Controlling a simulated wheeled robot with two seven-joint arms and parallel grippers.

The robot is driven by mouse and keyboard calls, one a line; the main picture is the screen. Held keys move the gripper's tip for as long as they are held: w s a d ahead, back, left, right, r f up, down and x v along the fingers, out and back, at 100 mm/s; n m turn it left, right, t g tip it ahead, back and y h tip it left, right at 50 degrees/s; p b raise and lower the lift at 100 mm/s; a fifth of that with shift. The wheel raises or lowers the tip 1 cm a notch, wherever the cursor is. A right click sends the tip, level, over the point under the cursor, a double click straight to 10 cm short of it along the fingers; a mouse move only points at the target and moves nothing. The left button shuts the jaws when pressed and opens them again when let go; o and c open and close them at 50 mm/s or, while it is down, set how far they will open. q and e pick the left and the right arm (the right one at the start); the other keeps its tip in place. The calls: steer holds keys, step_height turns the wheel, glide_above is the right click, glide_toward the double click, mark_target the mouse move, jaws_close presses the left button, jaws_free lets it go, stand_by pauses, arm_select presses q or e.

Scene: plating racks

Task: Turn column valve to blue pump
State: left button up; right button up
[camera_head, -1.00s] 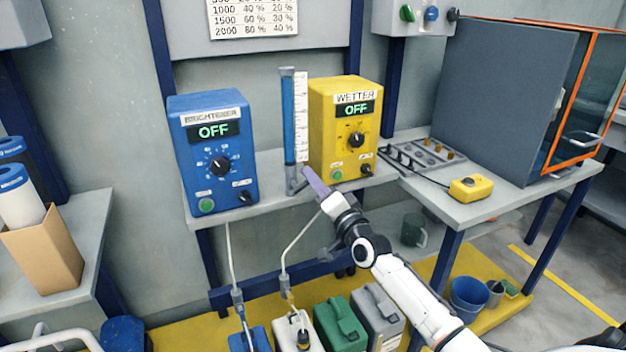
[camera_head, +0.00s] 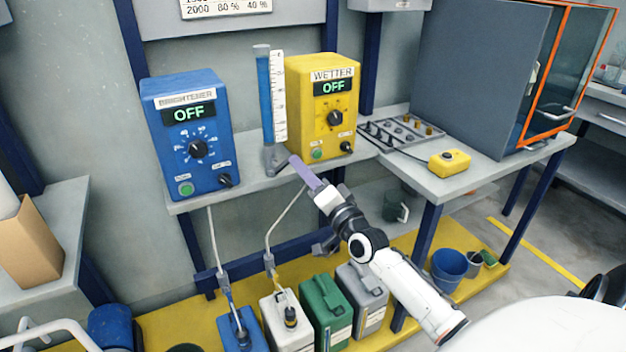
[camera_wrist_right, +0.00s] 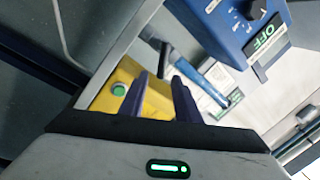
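The column (camera_head: 265,100) is a clear upright tube with blue liquid and a white scale. It stands between the blue brightener pump (camera_head: 187,140) and the yellow wetter pump (camera_head: 322,105); both displays read OFF. The valve at the column's foot (camera_head: 277,160) is small and partly hard to make out; a dark fitting (camera_wrist_right: 165,52) shows there in the right wrist view. My right gripper (camera_head: 300,168) is just right of the column's foot, in front of the yellow pump. Its two purple fingers (camera_wrist_right: 163,95) are apart with nothing between them. My left gripper is out of view.
A grey tray of small parts (camera_head: 400,132) and a yellow box (camera_head: 449,160) with a cable lie right of the pumps. Several jugs (camera_head: 325,310) stand on the yellow floor platform below. Hoses (camera_head: 285,220) hang under the shelf. A cardboard box (camera_head: 30,245) is at left.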

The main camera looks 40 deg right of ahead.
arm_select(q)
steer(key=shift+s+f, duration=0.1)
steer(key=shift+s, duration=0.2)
arm_select(e)
steer(key=v, duration=0.5)
steer(key=shift+s, duration=0.25)
steer(key=shift+a+f, duration=0.1)
steer(key=s+a+f+n+g+y+p, duration=0.1)
steer(key=s+a+f+n+g+y, duration=0.2)
steer(key=a+f, duration=0.4)
steer(key=s+a+f+n+g+y+p, duration=0.1)
steer(key=s+a+f+n+g, duration=0.1)
steer(key=s+a+f+n, duration=0.45)
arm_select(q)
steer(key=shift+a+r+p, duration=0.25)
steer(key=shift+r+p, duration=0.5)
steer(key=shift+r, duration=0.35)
arm_select(e)
steer(key=s+a+f+n+g+y, duration=0.1)
steer(key=s+a+f+n+g, duration=0.4)
steer(key=s+a+f, duration=0.6)
steer(key=s+a+g, duration=0.1)
steer(key=s+a, duration=0.1)
steer(key=s, duration=0.2)
steer(key=shift+a+n, duration=0.2)
steer(key=shift+n, duration=0.15)
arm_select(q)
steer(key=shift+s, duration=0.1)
arm_select(e)
steer(key=shift+r, duration=0.1)
